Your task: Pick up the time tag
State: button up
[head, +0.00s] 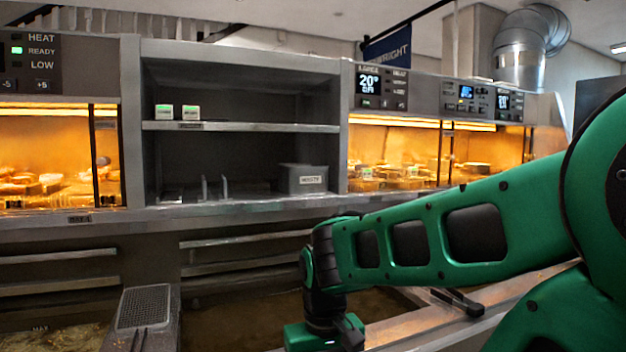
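Two small white time tags with green tops stand side by side on the upper shelf of the grey open cabinet: a left tag (164,111) and a right tag (190,112). Similar small tags show among the food in the right heated cabinet, one (367,174) near its left side and another (412,171) further right. I cannot tell which tag the task means. My green arm reaches in from the right, and its wrist end is cut off by the bottom edge, well below and right of the shelf tags. My gripper's fingers are out of view.
The shelf (250,127) is bare right of the tags. Below it are upright dividers (213,187) and a grey bin (303,179). Lit heated cabinets flank the open one.

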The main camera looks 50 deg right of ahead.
aim_at(366, 173)
jog(key=u, duration=0.7)
jog(key=k, duration=1.8)
jog(key=z, duration=1.65)
jog(key=i, duration=1)
jog(key=u, duration=0.05)
